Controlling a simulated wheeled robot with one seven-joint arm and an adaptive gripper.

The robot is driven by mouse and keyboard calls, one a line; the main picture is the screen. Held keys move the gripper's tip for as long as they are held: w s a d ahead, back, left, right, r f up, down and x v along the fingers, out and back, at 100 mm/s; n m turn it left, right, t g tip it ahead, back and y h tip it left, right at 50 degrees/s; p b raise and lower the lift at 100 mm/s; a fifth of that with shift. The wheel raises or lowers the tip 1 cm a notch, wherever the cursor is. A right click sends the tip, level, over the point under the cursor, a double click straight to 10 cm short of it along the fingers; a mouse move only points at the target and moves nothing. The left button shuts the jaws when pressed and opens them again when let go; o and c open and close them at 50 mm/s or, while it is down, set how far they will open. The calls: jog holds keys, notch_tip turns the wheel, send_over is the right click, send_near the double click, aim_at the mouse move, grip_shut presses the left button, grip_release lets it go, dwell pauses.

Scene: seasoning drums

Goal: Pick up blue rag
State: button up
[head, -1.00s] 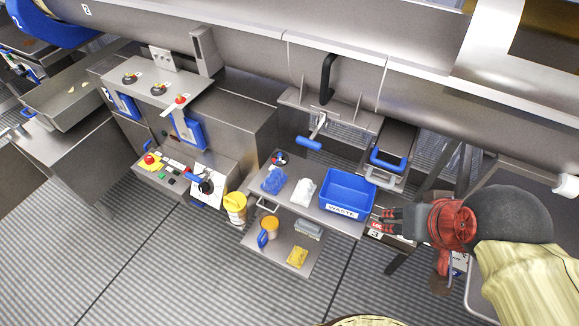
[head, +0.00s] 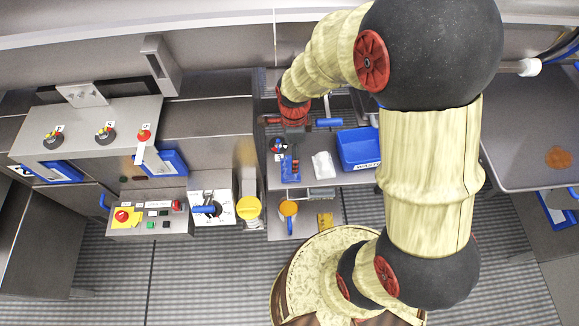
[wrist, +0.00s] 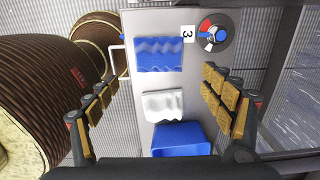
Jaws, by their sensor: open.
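The blue rag (head: 290,171) lies crumpled on the grey upper shelf (head: 308,150), at its left part in the head view. In the wrist view the rag (wrist: 158,55) lies flat and rippled near the top, beside the dial marked 3. My gripper (wrist: 160,98) is open and empty, with its fingers spread wide on both sides of the shelf in that view. It hangs above the shelf, pointing down. In the wrist view the rag sits above the line between the fingertips. In the head view my gripper (head: 293,130) is small and its fingertips are hard to make out.
A white rag (wrist: 163,105) lies beside the blue one, then a blue waste bin (wrist: 181,139). A dial (wrist: 213,33) is fixed at the shelf's end. A lower shelf holds an orange-topped mug (head: 288,208) and a yellow sponge (head: 325,219). A yellow-lidded tub (head: 249,208) stands left.

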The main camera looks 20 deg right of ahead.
aim_at(290, 168)
notch_tip(290, 168, down, 3)
jog(key=shift+r+b, duration=0.1)
jog(key=shift+b, duration=0.2)
jog(key=shift+a+f+b, duration=0.15)
jog(key=shift+f+b, duration=0.5)
jog(key=shift+f, duration=2)
jog(key=c, duration=0.3)
jog(key=c, duration=0.9)
